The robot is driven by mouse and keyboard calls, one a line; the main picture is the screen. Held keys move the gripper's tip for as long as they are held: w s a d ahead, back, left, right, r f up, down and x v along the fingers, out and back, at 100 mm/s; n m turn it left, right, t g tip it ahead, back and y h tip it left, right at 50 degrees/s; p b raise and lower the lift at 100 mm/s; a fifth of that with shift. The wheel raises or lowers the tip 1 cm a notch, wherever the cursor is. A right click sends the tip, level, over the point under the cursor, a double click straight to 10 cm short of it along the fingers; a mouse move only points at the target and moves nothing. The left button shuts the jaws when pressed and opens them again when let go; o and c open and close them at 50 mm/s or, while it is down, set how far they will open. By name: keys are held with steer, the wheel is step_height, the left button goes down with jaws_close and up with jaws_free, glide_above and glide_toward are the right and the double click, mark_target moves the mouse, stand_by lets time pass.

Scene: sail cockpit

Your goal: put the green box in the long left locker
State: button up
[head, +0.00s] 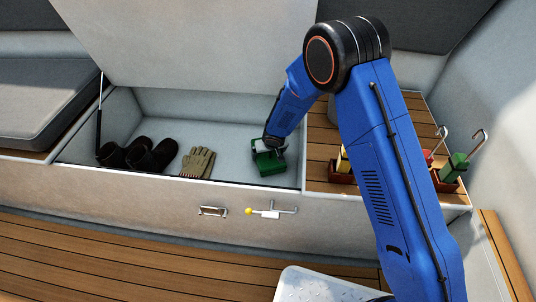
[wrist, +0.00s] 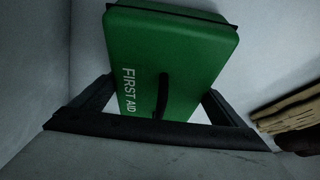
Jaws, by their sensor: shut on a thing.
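The green box (head: 268,160), marked FIRST AID, is low inside the right end of the long open locker (head: 231,134). In the wrist view the green box (wrist: 170,55) fills the space between my two fingers. My gripper (head: 268,146) is shut on it, and in the wrist view the fingers (wrist: 160,115) lie along its two sides. I cannot tell whether the box touches the locker floor. The locker lid (head: 195,45) stands raised behind the opening.
In the locker, dark boots (head: 140,154) lie at the left and tan gloves (head: 198,162) in the middle. A strut (head: 99,112) stands at the left end. Small holders with coloured handled items (head: 450,172) stand on the wooden seat at right. A latch (head: 268,213) is on the front.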

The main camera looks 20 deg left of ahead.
steer(key=o, duration=1.4)
steer(key=v, duration=1.2)
steer(key=shift+a, duration=0.1)
steer(key=shift+r, duration=0.1)
